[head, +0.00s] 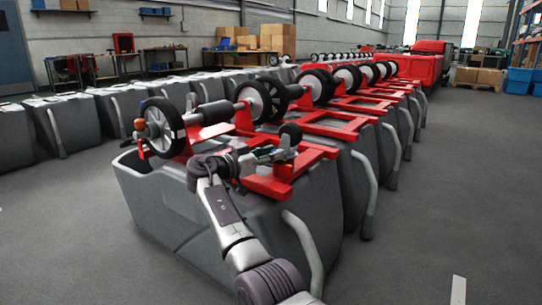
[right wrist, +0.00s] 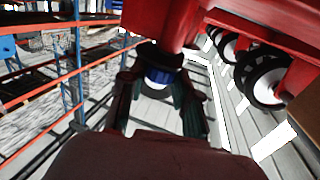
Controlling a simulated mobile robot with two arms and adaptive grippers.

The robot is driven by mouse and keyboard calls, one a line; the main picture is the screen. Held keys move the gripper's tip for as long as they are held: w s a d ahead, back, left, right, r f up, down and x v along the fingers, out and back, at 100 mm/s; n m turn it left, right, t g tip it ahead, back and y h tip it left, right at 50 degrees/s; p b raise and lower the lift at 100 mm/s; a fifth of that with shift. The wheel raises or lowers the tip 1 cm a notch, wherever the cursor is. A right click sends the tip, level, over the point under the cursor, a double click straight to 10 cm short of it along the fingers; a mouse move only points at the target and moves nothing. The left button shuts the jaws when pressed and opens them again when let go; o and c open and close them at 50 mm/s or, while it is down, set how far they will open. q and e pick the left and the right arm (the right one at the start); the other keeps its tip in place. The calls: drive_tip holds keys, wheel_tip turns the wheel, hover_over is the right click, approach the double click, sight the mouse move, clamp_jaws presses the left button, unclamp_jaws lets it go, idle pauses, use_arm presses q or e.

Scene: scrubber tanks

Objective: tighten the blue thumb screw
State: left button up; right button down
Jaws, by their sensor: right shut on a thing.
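The blue thumb screw (right wrist: 158,76) shows in the right wrist view, under a red part of the frame (right wrist: 160,25). My right gripper (right wrist: 160,88) has its two fingers on either side of the screw and is shut on it. In the head view the right gripper (head: 284,154) is at the red frame (head: 268,186) on top of the nearest grey tank (head: 190,215), just below a small black caster wheel (head: 290,133). The screw cannot be made out clearly in the head view. My left gripper is not in view.
A large wheel (head: 162,127) stands on the near end of the red frame. More grey tanks with red frames and wheels run back in a row, and another row of tanks (head: 68,122) stands at the left. The floor (head: 450,190) at the right is free.

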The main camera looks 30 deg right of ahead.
drive_tip(key=c, duration=0.8)
unclamp_jaws()
drive_tip(key=a, duration=0.4)
drive_tip(key=s+a, duration=0.1)
drive_tip(key=a, duration=0.7)
drive_tip(key=shift+s, duration=0.25)
